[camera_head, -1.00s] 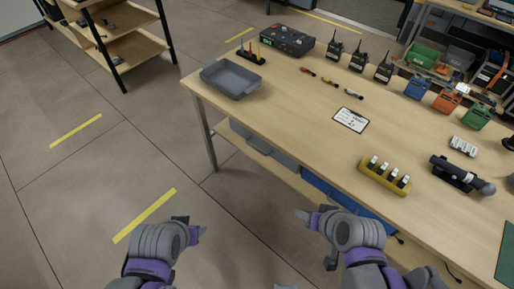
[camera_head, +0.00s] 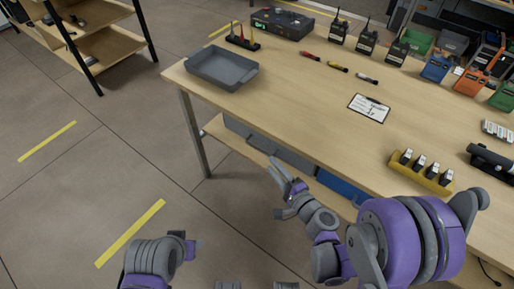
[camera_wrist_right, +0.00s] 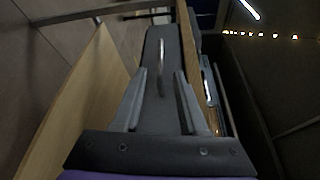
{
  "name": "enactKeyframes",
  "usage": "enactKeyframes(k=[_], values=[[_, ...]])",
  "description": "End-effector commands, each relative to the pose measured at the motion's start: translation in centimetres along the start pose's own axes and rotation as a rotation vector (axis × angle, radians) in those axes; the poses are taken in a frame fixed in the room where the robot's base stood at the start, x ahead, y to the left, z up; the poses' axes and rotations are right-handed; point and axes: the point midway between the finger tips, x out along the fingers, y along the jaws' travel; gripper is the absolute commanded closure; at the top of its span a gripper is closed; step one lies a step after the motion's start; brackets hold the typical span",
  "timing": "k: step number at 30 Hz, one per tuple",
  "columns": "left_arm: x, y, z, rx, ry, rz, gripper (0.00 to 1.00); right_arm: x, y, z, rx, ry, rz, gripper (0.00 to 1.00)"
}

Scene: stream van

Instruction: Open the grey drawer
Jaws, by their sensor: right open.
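The grey drawer (camera_head: 265,143) sits under the near edge of the workbench and looks shut. My right gripper (camera_head: 280,187) is in front of it, its fingers apart and pointing toward the drawer. In the right wrist view the grey drawer front (camera_wrist_right: 158,112) lies ahead, with a curved bar handle (camera_wrist_right: 161,68) standing out from it. The open right gripper (camera_wrist_right: 160,92) shows there with one finger on each side of the handle's line; the fingers hold nothing. My left gripper (camera_head: 190,244) is low at the left of the head view, over the floor; its jaws are not clear.
A blue drawer (camera_head: 345,188) is right of the grey one, partly behind my right arm. The workbench top (camera_head: 290,100) bears a grey tray (camera_head: 222,68), a clipboard (camera_head: 369,107) and a yellow charger rack (camera_head: 420,174). A table leg (camera_head: 195,130) stands left of the drawers.

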Motion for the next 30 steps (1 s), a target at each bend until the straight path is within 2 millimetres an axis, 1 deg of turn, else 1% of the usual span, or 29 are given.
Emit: enactKeyframes(k=[9, 12, 15, 18, 21, 28, 30], values=[[-0.1, 0.0, 0.0, 0.0, 0.0, 0.0, 0.5, 6.0, 0.0, 0.2, -0.001, -0.004, 0.001, 0.58], [-0.1, 0.0, 0.0, 0.0, 0.0, 0.0, 0.5, 7.6, 0.0, 0.1, -0.002, -0.004, 0.002, 0.58], [0.0, 0.0, 0.0, 0.0, 0.0, 0.0, 0.5, 8.8, 0.0, 0.1, -0.002, -0.003, 0.002, 0.58], [0.0, 0.0, 0.0, 0.0, 0.0, 0.0, 0.5, 9.4, -0.1, 0.1, -0.002, -0.002, 0.002, 0.58], [0.0, 0.0, 0.0, 0.0, 0.0, 0.0, 0.5, 9.7, -0.1, 0.1, -0.002, -0.002, 0.002, 0.58], [0.0, 0.0, 0.0, 0.0, 0.0, 0.0, 0.5, 9.8, -0.1, 0.1, -0.002, -0.002, 0.002, 0.58], [0.0, 0.0, 0.0, 0.0, 0.0, 0.0, 0.5, 9.7, -0.1, 0.1, -0.002, -0.002, 0.002, 0.7]])
